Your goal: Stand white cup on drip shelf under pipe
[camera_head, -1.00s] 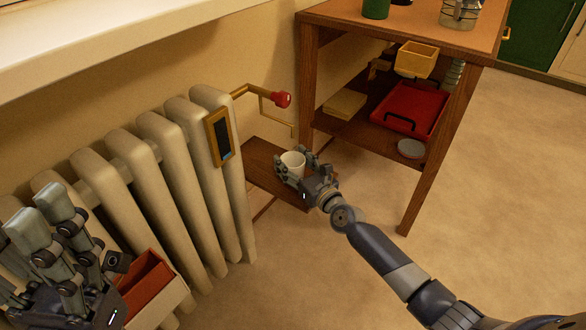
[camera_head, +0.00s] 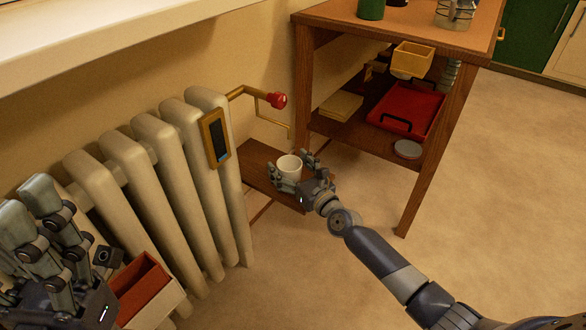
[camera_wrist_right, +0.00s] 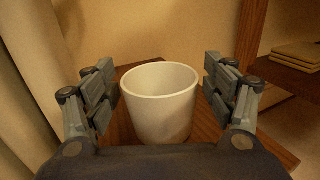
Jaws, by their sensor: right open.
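The white cup (camera_head: 289,168) stands upright on the brown wooden drip shelf (camera_head: 258,158), beside the radiator. It also shows in the right wrist view (camera_wrist_right: 160,103), between the fingers and apart from both. My right gripper (camera_head: 293,170) is open around the cup. Its fingers also show in the right wrist view (camera_wrist_right: 160,92). The brass pipe (camera_head: 262,114) with a red knob comes out behind the radiator, and its downturned end is above the back of the shelf. My left gripper (camera_head: 40,225) is at the lower left in front of the radiator; its fingertips look spread apart.
The cream radiator (camera_head: 150,180) borders the shelf on the left, with a framed dark panel (camera_head: 216,138) on its end. A wooden desk (camera_head: 400,28) stands to the right; its lower level holds a red tray (camera_head: 405,108). A red-lined box (camera_head: 143,288) is at lower left. Floor at right is clear.

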